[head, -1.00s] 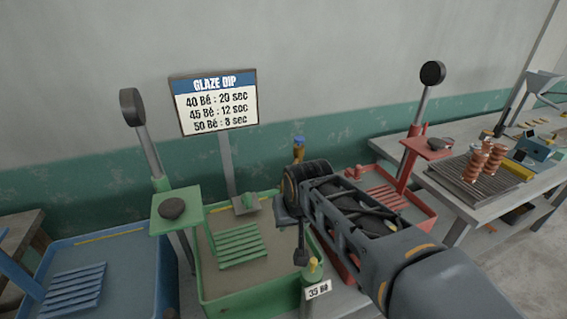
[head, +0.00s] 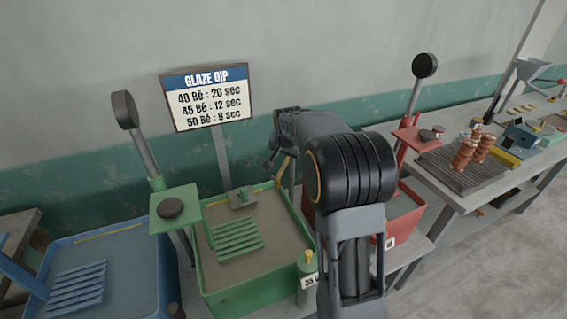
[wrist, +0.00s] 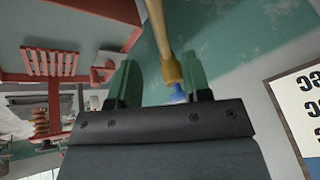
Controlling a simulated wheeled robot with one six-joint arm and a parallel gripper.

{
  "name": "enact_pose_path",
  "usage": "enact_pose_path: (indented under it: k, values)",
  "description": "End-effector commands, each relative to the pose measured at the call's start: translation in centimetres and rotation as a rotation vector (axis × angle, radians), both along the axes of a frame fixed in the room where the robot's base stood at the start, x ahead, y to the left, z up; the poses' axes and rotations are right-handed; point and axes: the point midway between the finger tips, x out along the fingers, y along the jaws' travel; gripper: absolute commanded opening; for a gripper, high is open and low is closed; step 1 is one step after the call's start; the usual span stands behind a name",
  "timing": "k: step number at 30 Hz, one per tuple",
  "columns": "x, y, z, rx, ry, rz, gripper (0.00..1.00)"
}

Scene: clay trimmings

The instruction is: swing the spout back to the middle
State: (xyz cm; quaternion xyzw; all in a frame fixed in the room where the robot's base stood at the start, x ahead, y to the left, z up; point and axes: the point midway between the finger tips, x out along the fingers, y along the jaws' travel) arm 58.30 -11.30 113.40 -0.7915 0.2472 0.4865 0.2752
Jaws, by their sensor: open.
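The spout (wrist: 167,50) is a brass-coloured pipe with a blue end (wrist: 178,95). In the wrist view it runs down from the top edge into the gap between my fingers, closer to the right one. My gripper (wrist: 158,82) is open, with green fingers either side of the pipe; I cannot tell whether either touches it. In the head view a short curved length of the spout (head: 283,166) shows beside my gripper (head: 270,156), above the back right of the green tank (head: 273,272). My arm hides the rest.
A glaze dip sign (head: 208,97) stands behind the green tank. A blue tank (head: 128,250) is to the left. A red tank (head: 407,215), partly behind my arm, is to the right. A workbench (head: 490,190) with clay pieces lies further right.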

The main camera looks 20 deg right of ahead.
Motion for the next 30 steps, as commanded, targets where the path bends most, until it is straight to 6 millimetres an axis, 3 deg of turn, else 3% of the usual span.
enact_pose_path:
  k: [6,13,28,30]
  values:
    - [1.6,-0.5,-3.5,0.001,0.004,0.0,0.44]
    - [2.7,-0.9,-6.1,0.001,0.002,0.0,0.44]
    - [3.2,-1.0,-7.1,0.0,0.0,0.0,0.44]
    - [3.2,-1.0,-7.1,0.0,0.0,0.001,0.39]
